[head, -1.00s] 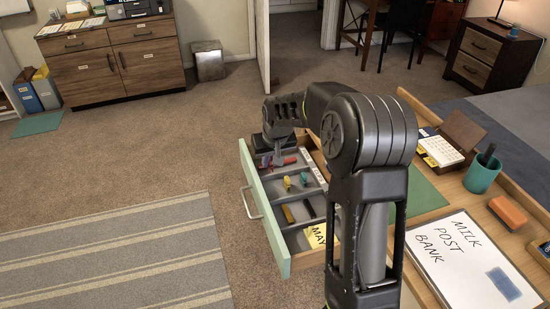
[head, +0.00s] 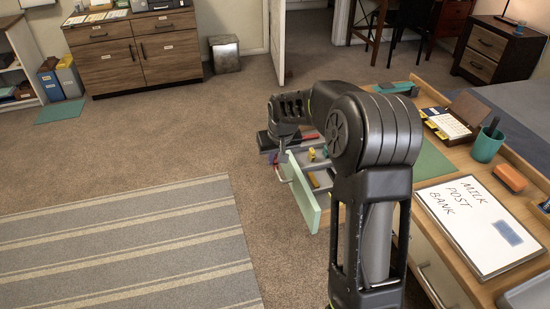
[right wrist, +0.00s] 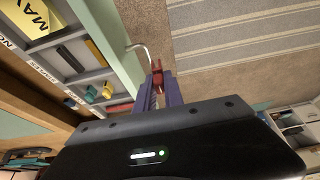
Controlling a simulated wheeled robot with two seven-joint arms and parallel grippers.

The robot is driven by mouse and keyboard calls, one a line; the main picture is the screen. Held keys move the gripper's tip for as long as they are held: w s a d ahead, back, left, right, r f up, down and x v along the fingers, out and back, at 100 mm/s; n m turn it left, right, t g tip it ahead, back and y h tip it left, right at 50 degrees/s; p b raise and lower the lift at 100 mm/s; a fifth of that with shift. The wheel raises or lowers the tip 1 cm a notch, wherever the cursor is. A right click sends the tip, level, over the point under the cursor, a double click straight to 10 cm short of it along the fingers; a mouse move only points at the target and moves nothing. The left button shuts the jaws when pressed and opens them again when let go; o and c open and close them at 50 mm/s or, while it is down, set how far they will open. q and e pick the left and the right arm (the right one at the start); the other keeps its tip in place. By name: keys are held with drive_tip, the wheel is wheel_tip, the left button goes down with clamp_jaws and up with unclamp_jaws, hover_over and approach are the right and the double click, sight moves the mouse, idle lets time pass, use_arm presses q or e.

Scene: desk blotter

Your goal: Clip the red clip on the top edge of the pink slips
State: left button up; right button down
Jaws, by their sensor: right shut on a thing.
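My right gripper (head: 275,157) hangs just outside the front panel of the open drawer. In the right wrist view its purple fingers (right wrist: 157,92) are shut on the red clip (right wrist: 157,74), which sticks out past the fingertips. In the head view the clip shows only as a small red spot (head: 275,158) beside the drawer front. I cannot make out any pink slips in these views. My left gripper is not in view.
The open drawer (head: 313,202) holds small coloured items in compartments. Open carpet lies left.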

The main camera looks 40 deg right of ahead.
drive_tip(key=shift+w+a+f, duration=0.1)
drive_tip(key=shift+w+f, duration=0.1)
drive_tip(key=shift+f, duration=0.4)
drive_tip(key=shift+w+a+f, duration=0.1)
drive_tip(key=shift+w+f, duration=0.1)
drive_tip(key=shift+f, duration=0.4)
drive_tip(key=s+a+f+n+p, duration=0.1)
drive_tip(key=s+a+p, duration=0.3)
drive_tip(key=a, duration=0.7)
drive_tip(key=s+a+f+n+y+p, duration=0.1)
drive_tip(key=s+a+n+p, duration=0.2)
drive_tip(key=a+p, duration=0.3)
drive_tip(key=s+a, duration=0.1)
drive_tip(key=a, duration=0.4)
drive_tip(key=shift+s+a+y, duration=0.25)
drive_tip(key=shift+s+y, duration=0.05)
drive_tip(key=shift+s+f, duration=0.1)
drive_tip(key=shift+f, duration=0.05)
